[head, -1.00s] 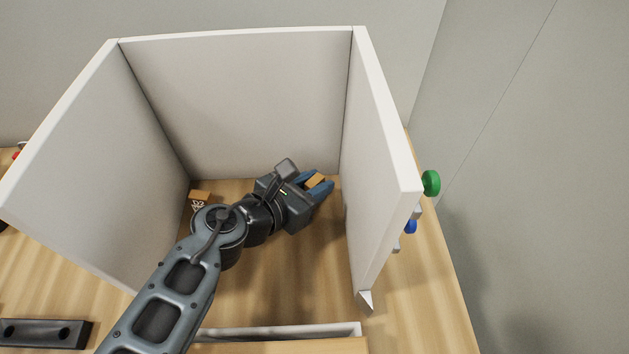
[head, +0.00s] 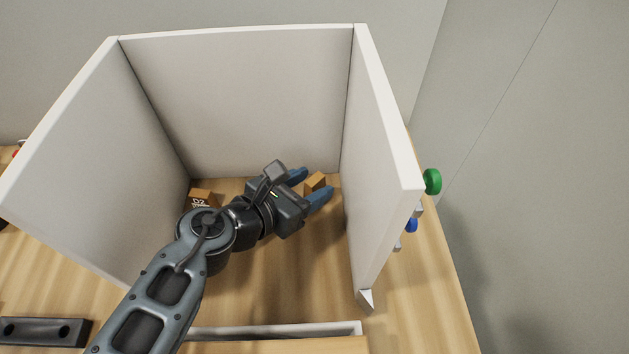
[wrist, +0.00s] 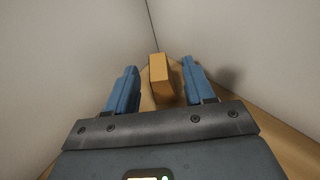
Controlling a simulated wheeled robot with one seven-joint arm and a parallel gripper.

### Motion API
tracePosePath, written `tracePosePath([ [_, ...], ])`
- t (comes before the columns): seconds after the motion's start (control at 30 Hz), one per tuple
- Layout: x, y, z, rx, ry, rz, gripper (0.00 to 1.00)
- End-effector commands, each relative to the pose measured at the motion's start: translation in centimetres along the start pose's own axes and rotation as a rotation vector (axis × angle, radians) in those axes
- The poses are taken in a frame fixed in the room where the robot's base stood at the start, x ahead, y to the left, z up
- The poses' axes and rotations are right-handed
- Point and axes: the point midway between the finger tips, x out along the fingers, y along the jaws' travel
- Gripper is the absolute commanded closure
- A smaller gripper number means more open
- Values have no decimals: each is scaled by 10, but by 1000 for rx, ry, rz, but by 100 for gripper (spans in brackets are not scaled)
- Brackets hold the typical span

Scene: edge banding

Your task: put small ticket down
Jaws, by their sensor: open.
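The small ticket is not plainly identifiable; a small orange-brown block (head: 315,182) stands on the wooden surface near the back right corner inside the white walls. It also shows in the wrist view (wrist: 161,79), between and beyond my blue fingers. My gripper (head: 309,184) is open around the block's near end, with a gap on both sides. In the wrist view, my gripper (wrist: 158,90) has its fingers wide apart and holds nothing. A second orange-brown block (head: 201,196) with white marking "02" sits at the back left corner, partly hidden by my arm.
White panels (head: 240,105) enclose the space at left, back and right. A green knob (head: 432,181) and a blue knob (head: 411,226) are outside the right panel. A dark bar with holes (head: 45,331) lies at front left. Bare wood (head: 290,285) is free at the front inside.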

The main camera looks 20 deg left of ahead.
Motion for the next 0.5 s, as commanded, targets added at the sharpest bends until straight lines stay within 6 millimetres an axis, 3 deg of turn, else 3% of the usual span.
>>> tracePosePath([
  [0.3,-66,1,-2,1,1,5,47],
  [0.5,-92,0,-1,1,0,2,47],
])
